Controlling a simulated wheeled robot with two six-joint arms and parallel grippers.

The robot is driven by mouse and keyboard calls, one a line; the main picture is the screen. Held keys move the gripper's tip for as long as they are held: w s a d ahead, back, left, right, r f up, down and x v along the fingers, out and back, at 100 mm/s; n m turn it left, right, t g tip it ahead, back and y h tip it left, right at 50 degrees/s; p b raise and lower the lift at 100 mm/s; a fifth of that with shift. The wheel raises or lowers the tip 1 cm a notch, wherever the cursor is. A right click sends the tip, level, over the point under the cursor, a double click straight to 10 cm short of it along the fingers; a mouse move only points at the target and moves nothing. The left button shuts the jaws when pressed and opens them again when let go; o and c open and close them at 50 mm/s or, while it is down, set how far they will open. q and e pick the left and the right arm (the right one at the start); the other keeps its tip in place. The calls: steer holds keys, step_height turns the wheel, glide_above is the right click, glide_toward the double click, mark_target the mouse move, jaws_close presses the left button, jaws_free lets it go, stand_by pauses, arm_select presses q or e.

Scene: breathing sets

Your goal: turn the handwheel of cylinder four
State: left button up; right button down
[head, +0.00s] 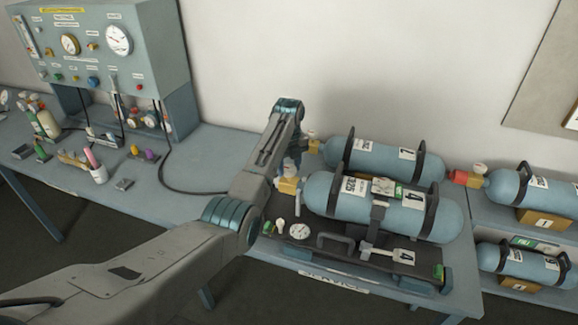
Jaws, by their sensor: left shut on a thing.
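Cylinder four (328,198) is a light blue tank lying on its side at the front of the table, strapped in a black frame with a "4" label. Its brass-coloured valve (287,186) is at its left end. My left arm comes in from the left and bends down at this valve. My left gripper (291,168) is at the valve end, shut on a part there that looks to be the handwheel. The handwheel itself is mostly hidden by my arm and gripper. My right gripper is not in view.
Another blue cylinder (370,155) lies close behind, its valve near my wrist. More cylinders (525,188) lie on a rack at the right. A black hose (172,190) curves across the table.

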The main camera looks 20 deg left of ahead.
mark_target(289, 168)
arm_select(q)
steer(key=shift+m, duration=0.4)
steer(key=o, duration=1)
step_height(289, 168, up, 8)
steer(key=b, duration=0.4)
step_height(289, 168, up, 3)
steer(key=shift+p, duration=0.9)
steer(key=shift+f, duration=0.15)
